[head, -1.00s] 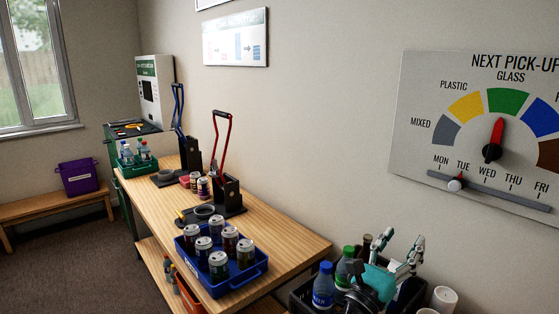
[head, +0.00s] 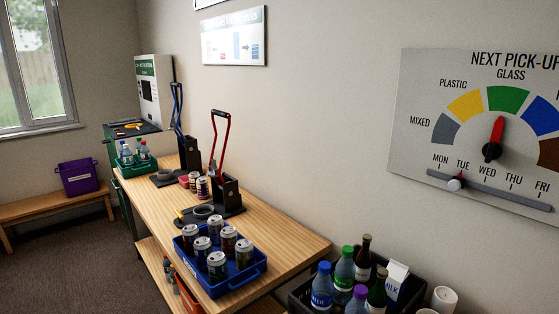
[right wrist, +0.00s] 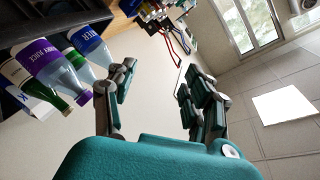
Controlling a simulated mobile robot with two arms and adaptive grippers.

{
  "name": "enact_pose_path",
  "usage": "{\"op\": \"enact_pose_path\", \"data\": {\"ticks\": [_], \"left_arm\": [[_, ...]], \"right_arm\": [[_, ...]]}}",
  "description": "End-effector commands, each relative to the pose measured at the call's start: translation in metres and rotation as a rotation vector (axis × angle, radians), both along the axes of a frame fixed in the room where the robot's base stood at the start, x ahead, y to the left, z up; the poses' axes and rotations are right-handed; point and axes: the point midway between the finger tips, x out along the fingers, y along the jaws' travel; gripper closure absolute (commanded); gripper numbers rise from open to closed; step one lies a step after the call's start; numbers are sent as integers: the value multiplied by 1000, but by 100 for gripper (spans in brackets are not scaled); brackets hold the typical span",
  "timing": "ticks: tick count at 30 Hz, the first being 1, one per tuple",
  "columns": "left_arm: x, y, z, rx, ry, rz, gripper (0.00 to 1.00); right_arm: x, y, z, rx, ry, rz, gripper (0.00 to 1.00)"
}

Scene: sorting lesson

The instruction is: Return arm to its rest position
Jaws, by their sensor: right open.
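My right gripper (right wrist: 155,95) shows in the right wrist view with its fingers spread apart and nothing between them. It is out of the head view. In the right wrist view, a bottle with a purple label (right wrist: 45,62) and other containers are at the left, apart from the fingers. In the head view the dark crate (head: 299,297) at the bottom holds a blue-capped bottle (head: 322,287), a green-capped bottle (head: 344,268), dark bottles and a milk carton (head: 396,283). My left gripper is not in view.
A wooden bench (head: 285,236) carries a blue tray (head: 225,284) of several cans and two can crushers with red (head: 219,140) and blue levers. A dial board (head: 420,80) hangs on the right wall. A white cup (head: 444,299) stands beside the crate.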

Motion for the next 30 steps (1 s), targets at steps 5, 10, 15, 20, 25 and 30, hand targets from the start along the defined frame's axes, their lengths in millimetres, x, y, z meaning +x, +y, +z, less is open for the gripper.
{"op": "enact_pose_path", "data": {"ticks": [5, 10, 15, 20, 25, 30], "left_arm": [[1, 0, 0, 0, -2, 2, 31], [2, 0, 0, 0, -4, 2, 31], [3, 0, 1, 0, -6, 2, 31], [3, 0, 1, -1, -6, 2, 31], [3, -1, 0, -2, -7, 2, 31], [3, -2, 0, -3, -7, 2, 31]], "right_arm": [[-77, -30, -90, -516, 274, 139, 48], [-131, -63, -127, -775, 453, 231, 48], [-176, -92, -146, -946, 600, 307, 48], [-214, -117, -154, -1067, 724, 370, 48], [-214, -120, -189, -1091, 768, 395, 48], [-207, -119, -236, -1088, 783, 408, 48]]}}
